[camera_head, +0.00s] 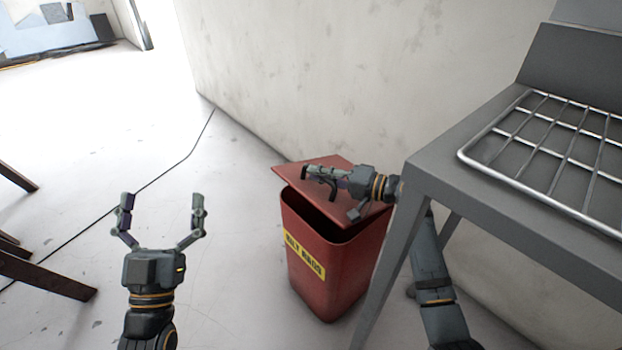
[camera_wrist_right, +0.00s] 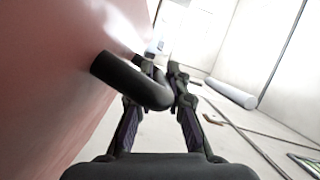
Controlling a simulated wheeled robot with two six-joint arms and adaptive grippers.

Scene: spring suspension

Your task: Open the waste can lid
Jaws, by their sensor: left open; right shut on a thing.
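The red waste can (camera_head: 330,265) with a yellow label stands on the floor by the wall. Its red lid (camera_head: 335,168) is tilted up, and a dark opening shows between lid and can. My right gripper (camera_head: 312,178) lies at the lid's top and is shut on the black lid handle. In the right wrist view, the bent black handle (camera_wrist_right: 130,80) passes between the fingers of the right gripper (camera_wrist_right: 170,85), with the red lid surface (camera_wrist_right: 45,75) at left. My left gripper (camera_head: 160,215) is open and empty, left of the can above the floor.
A grey metal table (camera_head: 440,155) with a wire rack (camera_head: 550,150) stands at right, close to the can and my right arm. A pale wall (camera_head: 310,75) is behind the can. Dark wooden legs (camera_head: 40,270) show at far left. The floor between is clear.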

